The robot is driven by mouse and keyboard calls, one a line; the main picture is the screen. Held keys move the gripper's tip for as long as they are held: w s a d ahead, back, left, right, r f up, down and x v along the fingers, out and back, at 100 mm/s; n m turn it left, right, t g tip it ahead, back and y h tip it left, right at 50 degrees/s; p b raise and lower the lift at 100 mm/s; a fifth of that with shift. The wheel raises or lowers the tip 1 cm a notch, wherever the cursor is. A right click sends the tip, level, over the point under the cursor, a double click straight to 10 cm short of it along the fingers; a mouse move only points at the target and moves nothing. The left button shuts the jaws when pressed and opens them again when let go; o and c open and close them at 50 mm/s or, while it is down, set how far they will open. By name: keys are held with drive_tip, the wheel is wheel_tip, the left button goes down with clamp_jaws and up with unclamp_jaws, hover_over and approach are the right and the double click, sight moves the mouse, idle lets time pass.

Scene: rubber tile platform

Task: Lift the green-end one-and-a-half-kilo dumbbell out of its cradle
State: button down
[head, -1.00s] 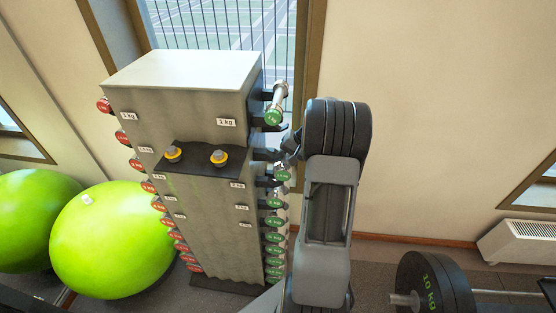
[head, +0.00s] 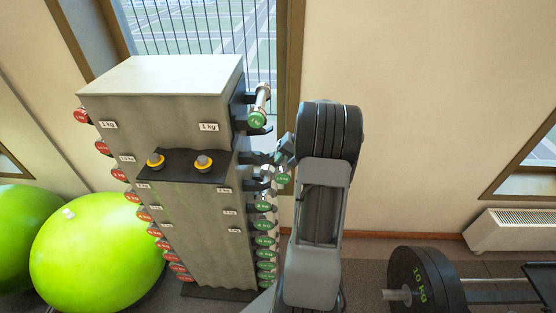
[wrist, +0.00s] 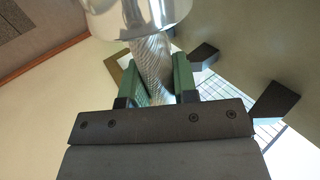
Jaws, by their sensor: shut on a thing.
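The green-end one-and-a-half-kilo dumbbell (head: 284,179) is at the right side of the rack, its green end facing the head camera. My gripper (head: 284,155) is shut on its bar. In the wrist view the knurled silver bar (wrist: 152,72) sits between the two green finger pads of my gripper (wrist: 160,84), with a shiny round end (wrist: 137,15) above. The dark cradle (head: 256,158) on the rack looks empty, and the dumbbell appears to be clear of it, to its right. My arm hides part of the dumbbell's far side.
The rack (head: 160,75) holds a green-end 1 kg dumbbell (head: 258,118) above and several green-end ones below. Red-end dumbbells line its left side. Dark cradle arms (wrist: 275,103) show close by. A barbell (head: 425,283) and a radiator (head: 510,235) are at right.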

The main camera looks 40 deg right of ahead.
drive_tip(key=s+d, duration=0.5)
drive_tip(key=shift+d+r, duration=0.15)
drive_tip(key=shift+d, duration=0.25)
idle(0.5)
drive_tip(key=shift+s, duration=0.15)
